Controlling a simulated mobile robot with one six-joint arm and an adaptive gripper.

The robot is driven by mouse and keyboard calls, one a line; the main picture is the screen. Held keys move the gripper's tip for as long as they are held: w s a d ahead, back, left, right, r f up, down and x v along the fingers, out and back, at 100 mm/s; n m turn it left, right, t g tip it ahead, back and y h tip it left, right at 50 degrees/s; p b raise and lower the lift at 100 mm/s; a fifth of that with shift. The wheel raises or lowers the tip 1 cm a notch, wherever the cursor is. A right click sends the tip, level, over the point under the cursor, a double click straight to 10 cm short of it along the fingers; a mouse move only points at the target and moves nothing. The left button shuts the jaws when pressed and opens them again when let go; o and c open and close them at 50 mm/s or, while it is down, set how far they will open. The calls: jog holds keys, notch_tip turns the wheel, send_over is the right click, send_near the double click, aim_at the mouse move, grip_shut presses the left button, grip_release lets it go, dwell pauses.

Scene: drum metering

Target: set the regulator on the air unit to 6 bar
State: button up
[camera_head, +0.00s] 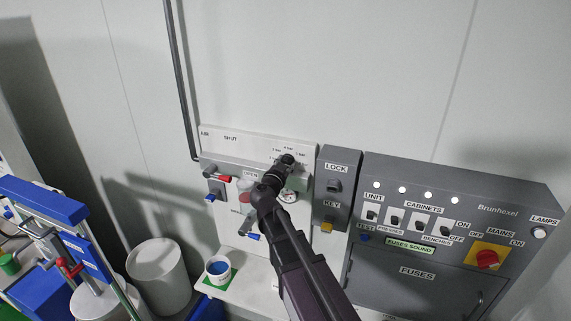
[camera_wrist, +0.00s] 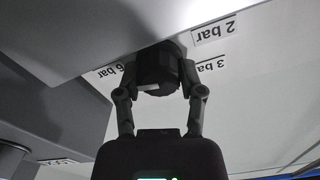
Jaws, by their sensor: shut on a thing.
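The air unit (camera_head: 215,136) is a pale panel on the wall, marked AIR and SHUT. My gripper (camera_head: 286,162) is at its upper right and hides much of the regulator there. In the wrist view my gripper (camera_wrist: 160,72) is shut on the black regulator knob (camera_wrist: 157,68), one finger on each side. A small light mark shows on the knob's near edge; I cannot tell which label it points to. The 2 bar label (camera_wrist: 217,28), 3 bar label (camera_wrist: 209,67) and 6 bar label (camera_wrist: 107,72) stand around the knob. A round gauge (camera_head: 288,196) shows partly beside my arm; its reading is unclear.
Red-handled (camera_head: 220,178) and blue-handled valves sit left of my arm on the air unit. A grey LOCK and KEY box (camera_head: 336,172) and a switch cabinet (camera_head: 440,215) stand close on the right.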

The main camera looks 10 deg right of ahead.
jog(key=shift+w+r, duration=0.1)
jog(key=shift+w, duration=0.05)
jog(key=o, duration=1.1)
jog(key=shift+o, duration=0.2)
jog(key=shift+s, duration=0.2)
jog(key=v, duration=1.1)
jog(key=shift+s+a, duration=0.25)
jog(key=shift+s, duration=0.1)
